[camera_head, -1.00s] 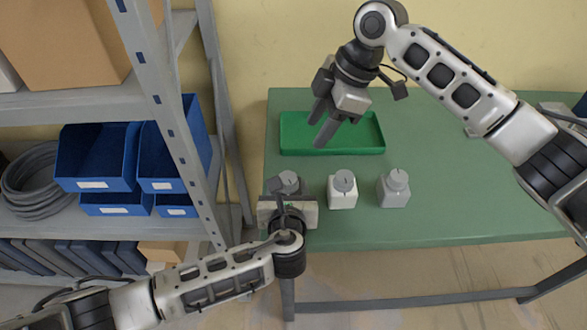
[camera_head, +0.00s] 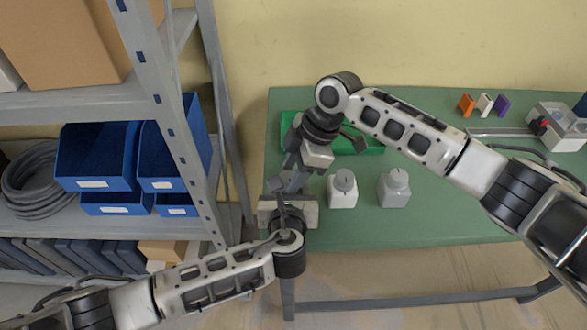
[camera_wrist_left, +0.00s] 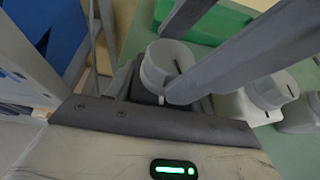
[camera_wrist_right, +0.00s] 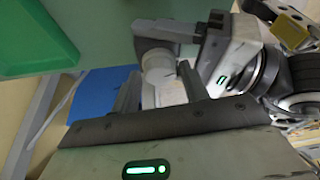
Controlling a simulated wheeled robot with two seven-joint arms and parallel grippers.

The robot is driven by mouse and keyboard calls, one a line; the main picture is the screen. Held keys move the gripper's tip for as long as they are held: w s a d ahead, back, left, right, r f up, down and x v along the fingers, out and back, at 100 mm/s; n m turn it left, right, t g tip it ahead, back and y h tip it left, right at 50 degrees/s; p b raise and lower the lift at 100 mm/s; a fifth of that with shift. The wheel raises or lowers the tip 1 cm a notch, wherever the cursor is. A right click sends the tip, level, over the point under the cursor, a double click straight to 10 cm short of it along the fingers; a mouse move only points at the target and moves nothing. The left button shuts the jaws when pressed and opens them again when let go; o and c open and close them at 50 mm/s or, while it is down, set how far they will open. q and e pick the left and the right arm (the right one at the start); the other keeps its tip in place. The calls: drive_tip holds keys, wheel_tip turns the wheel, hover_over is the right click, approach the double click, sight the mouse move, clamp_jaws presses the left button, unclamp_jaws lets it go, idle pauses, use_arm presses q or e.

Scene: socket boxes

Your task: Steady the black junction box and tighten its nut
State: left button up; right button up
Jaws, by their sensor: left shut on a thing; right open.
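The black junction box is mostly hidden between the grippers in the head view. Its round pale-grey nut, with a dark line on top, shows in the left wrist view (camera_wrist_left: 167,68) and in the right wrist view (camera_wrist_right: 160,67). My left gripper (camera_head: 287,196) is shut on the box at the table's front left edge. My right gripper (camera_head: 288,181) is open above the box, its fingers pointing down. In the right wrist view, the nut appears between its two fingertips; I cannot tell whether they touch it.
A white box (camera_head: 342,192) and a grey box (camera_head: 393,191), each with a round nut, stand to the right. A green tray (camera_head: 372,148) lies behind. Orange (camera_head: 466,105), white and purple pieces and a grey device (camera_head: 560,125) are at the back right. A shelf (camera_head: 150,105) stands left.

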drive_tip(key=c, duration=0.7)
drive_tip(key=shift+s+m+t, duration=0.15)
drive_tip(key=shift+m+t, duration=0.3)
drive_tip(key=shift+m, duration=0.7)
drive_tip(key=shift+s+m+t, duration=0.1)
drive_tip(key=shift+m+t, duration=0.35)
drive_tip(key=shift+m, duration=0.7)
drive_tip(key=shift+c, duration=0.2)
drive_tip(key=o, duration=0.7)
drive_tip(key=shift+o, duration=0.2)
drive_tip(key=shift+r, duration=0.1)
